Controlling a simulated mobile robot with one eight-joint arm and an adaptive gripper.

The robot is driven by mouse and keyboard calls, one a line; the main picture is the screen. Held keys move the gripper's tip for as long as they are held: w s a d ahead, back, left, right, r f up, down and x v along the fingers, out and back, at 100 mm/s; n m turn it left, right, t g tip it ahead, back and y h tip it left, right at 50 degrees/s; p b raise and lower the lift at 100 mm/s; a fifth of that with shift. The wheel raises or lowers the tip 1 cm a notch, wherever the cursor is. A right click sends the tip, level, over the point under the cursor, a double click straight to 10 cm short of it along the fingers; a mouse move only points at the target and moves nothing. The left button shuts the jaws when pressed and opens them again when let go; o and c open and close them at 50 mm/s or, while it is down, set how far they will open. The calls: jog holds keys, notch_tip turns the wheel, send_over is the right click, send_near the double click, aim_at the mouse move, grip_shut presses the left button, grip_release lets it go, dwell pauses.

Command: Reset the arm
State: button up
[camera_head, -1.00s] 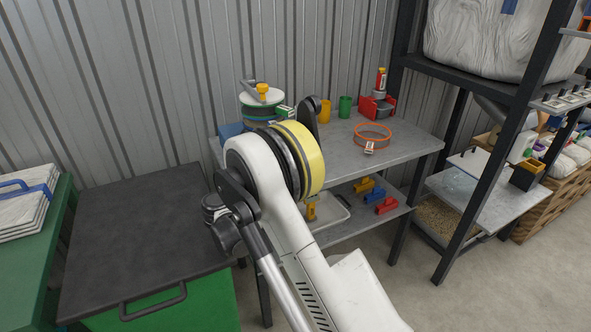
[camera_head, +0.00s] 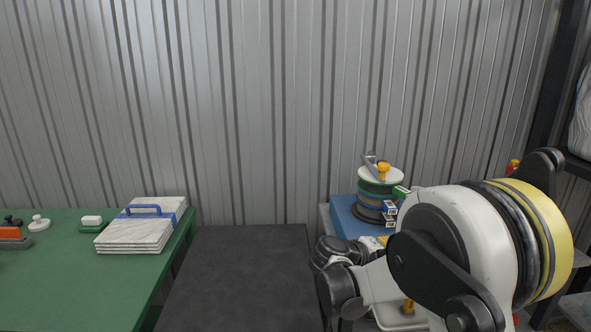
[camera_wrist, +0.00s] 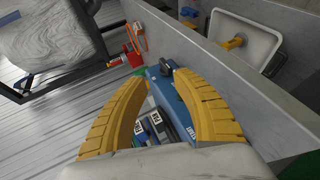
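My arm fills the lower right of the head view, with a white and black joint and a yellow ring on it. My gripper (camera_wrist: 158,78) shows in the wrist view as two curved yellow fingers. Their tips are apart and I see nothing held between them. Beyond them are a blue box (camera_wrist: 177,108) and dark labelled items (camera_wrist: 152,130); I cannot tell the gap to them. In the head view I cannot make out my gripper's fingers.
A green table (camera_head: 80,275) at left bears a stack of pale bags (camera_head: 140,235) with a blue handle. A dark flat surface (camera_head: 240,280) in the middle is bare. A blue box (camera_head: 345,215) and a stacked reel (camera_head: 378,195) stand beside my arm. A corrugated wall (camera_head: 250,110) closes the back.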

jog(key=s+a+r+m+y, duration=0.1)
jog(key=s+a+y, duration=0.2)
jog(key=s, duration=0.7)
jog(key=s+a+r+m+y, duration=0.1)
jog(key=s+a+y, duration=0.3)
jog(key=s, duration=0.6)
jog(key=s+a+r+m+y, duration=0.1)
jog(key=s+y, duration=0.4)
jog(key=s, duration=0.5)
jog(key=shift+s+a+r+m+t, duration=0.25)
jog(key=shift+a+m, duration=0.25)
jog(key=shift+a, duration=0.65)
